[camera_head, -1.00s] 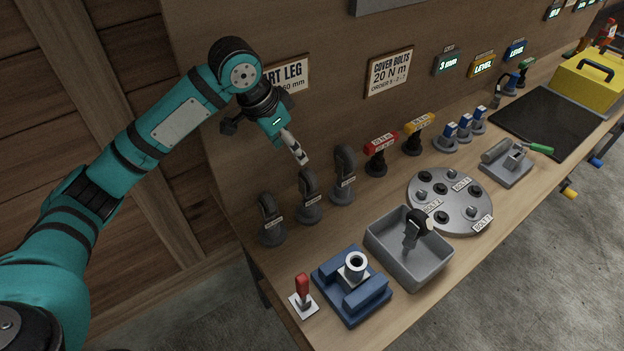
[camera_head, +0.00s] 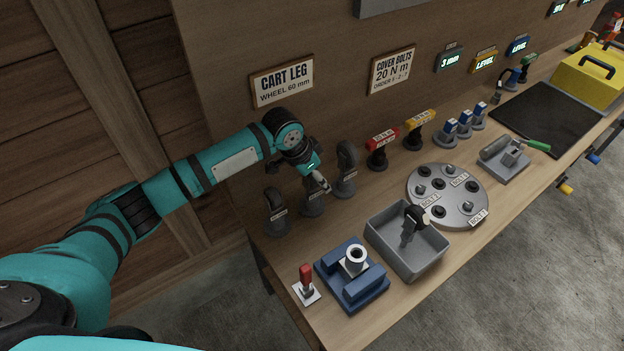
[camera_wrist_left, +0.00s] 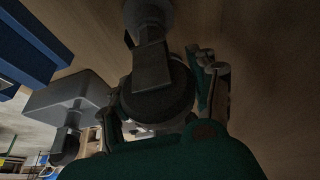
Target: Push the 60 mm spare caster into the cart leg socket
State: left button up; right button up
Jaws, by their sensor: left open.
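Three dark casters stand in a row on the bench below the cart leg sign: the left one (camera_head: 275,212), the middle one (camera_head: 308,205) and the right one (camera_head: 346,168). Their small labels are too small to read. My left gripper (camera_head: 323,184) is open at the middle caster and partly covers it. In the left wrist view a dark wheel (camera_wrist_left: 160,98) fills the space before my left gripper (camera_wrist_left: 165,118); contact is unclear. The cart leg socket (camera_head: 355,258), a pale upright tube, is held in a blue vise (camera_head: 352,290). My right gripper is not in view.
A grey bin (camera_head: 385,248) with a dark caster (camera_head: 411,222) in it stands right of the vise. A red-handled lever (camera_head: 306,280) is left of it. A round bolt plate (camera_head: 455,212) and red and yellow tools stand farther right. The cart leg sign (camera_head: 282,80) hangs behind.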

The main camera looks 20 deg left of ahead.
pick_arm(q)
jog(key=shift+f, duration=0.35)
jog(key=c, duration=0.8)
grip_shut()
jog(key=shift+w+r, duration=0.1)
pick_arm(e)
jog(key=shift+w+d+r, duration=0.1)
pick_arm(q)
jog(key=shift+r, duration=0.35)
notch_tip(320, 180, up, 8)
jog(key=shift+d+r+b, duration=0.1)
jog(key=shift+r+b, duration=0.15)
jog(key=shift+b, duration=1)
jog(key=shift+r, duration=0.4)
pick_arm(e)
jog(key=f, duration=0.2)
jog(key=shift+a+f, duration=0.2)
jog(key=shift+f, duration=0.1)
